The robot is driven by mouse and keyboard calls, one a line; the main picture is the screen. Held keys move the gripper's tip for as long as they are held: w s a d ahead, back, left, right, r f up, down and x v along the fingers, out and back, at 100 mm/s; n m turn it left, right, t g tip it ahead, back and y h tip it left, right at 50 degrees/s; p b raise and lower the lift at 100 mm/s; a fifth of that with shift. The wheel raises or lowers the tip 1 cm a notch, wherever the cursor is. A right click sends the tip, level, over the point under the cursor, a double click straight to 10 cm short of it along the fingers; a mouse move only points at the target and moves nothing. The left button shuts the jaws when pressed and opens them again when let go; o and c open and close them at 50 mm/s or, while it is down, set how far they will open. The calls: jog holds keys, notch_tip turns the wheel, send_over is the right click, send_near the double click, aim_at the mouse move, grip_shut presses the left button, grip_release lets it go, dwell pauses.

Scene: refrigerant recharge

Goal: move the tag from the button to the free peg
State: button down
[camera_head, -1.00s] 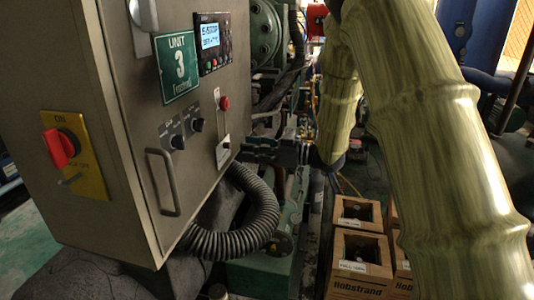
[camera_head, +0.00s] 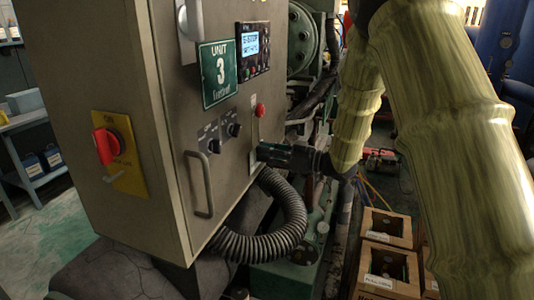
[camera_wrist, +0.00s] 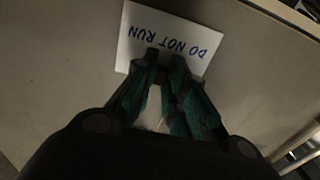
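The white tag (camera_wrist: 165,35), lettered "DO NOT RUN" in blue, appears upside down in the wrist view, flat before the grey cabinet face. In the head view its edge (camera_head: 253,160) shows low on the narrow control plate, below the red button (camera_head: 260,110). My gripper (camera_head: 262,152) is at the tag, pointing at the cabinet. In the wrist view my gripper's fingertips (camera_wrist: 165,58) overlap the tag's lettered side with a narrow gap between them. A small dark reddish bit shows in that gap. Whether they pinch anything is unclear. I cannot make out the free peg.
The grey cabinet (camera_head: 178,190) carries a door handle (camera_head: 200,185), two black knobs (camera_head: 234,130), a green "Unit 3" sign (camera_head: 220,73) and a red switch (camera_head: 106,148). A ribbed hose (camera_head: 285,235) curves below my gripper. Wooden crates (camera_head: 385,270) stand on the floor at right.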

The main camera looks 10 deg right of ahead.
jog(key=shift+r, duration=0.1)
jog(key=shift+r+p, duration=1.35)
jog(key=shift+r, duration=0.15)
jog(key=shift+d, duration=0.15)
jog(key=p, duration=0.1)
send_near(254, 141)
jog(key=shift+v, duration=1.2)
jog(key=shift+w, duration=0.1)
